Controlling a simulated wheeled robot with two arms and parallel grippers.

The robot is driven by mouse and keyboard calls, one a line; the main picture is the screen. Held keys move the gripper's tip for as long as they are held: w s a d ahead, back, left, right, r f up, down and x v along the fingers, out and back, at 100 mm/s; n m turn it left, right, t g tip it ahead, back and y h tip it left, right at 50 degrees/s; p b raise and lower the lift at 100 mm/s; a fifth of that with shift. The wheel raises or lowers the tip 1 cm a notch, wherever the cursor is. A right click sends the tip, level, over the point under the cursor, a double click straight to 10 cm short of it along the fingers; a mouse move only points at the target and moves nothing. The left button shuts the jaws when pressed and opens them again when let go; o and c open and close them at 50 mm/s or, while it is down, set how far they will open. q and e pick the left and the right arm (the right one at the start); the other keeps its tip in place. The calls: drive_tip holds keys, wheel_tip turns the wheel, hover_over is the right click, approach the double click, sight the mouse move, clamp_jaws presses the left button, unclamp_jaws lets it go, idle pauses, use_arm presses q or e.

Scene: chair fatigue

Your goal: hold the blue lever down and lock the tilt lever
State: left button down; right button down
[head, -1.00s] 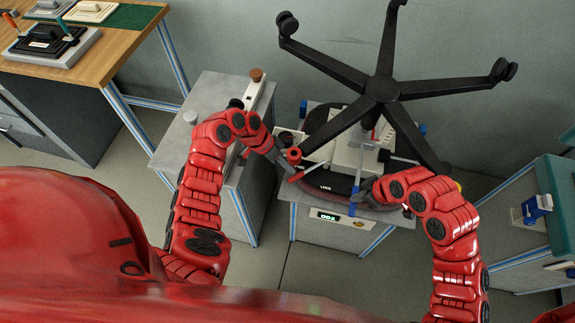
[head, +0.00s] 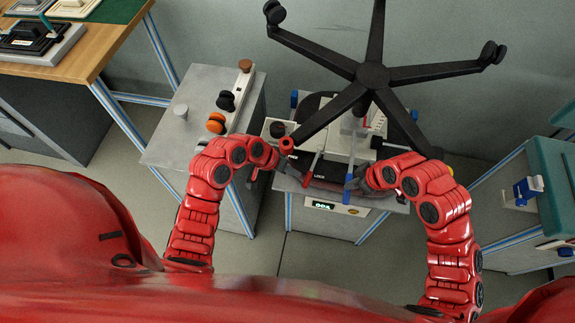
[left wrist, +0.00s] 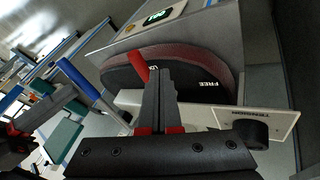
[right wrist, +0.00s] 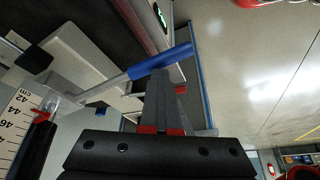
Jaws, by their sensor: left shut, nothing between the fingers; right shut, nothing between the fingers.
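The upturned chair mechanism stands on a grey bench. The red tilt lever (head: 313,166) points toward the bench front. In the left wrist view its red handle (left wrist: 137,67) is beside the LOCK marking, away from FREE. My left gripper (head: 298,177) is shut and empty beside the red lever; I cannot tell whether they touch. The blue lever (head: 352,171) is to the right. In the right wrist view its blue handle (right wrist: 162,61) crosses the tips of my right gripper (right wrist: 160,72), which is shut and not around it. I cannot tell how far down it is.
The black five-arm chair base (head: 372,75) rises over the mechanism. A grey cabinet (head: 185,150) with knobs stands at left, a wooden table (head: 90,50) beyond it. A teal-topped unit (head: 553,190) is at right. The floor in front is clear.

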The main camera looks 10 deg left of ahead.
use_arm(q)
drive_tip(key=shift+s+d+n+t, duration=0.35)
drive_tip(key=shift+d+n+t, duration=0.05)
drive_tip(key=shift+d+n, duration=0.3)
use_arm(e)
drive_tip(key=shift+f, duration=0.1)
use_arm(q)
drive_tip(key=shift+r, duration=0.1)
drive_tip(key=v, duration=1)
drive_tip(key=shift+d+r, duration=0.1)
drive_tip(key=shift+d, duration=0.05)
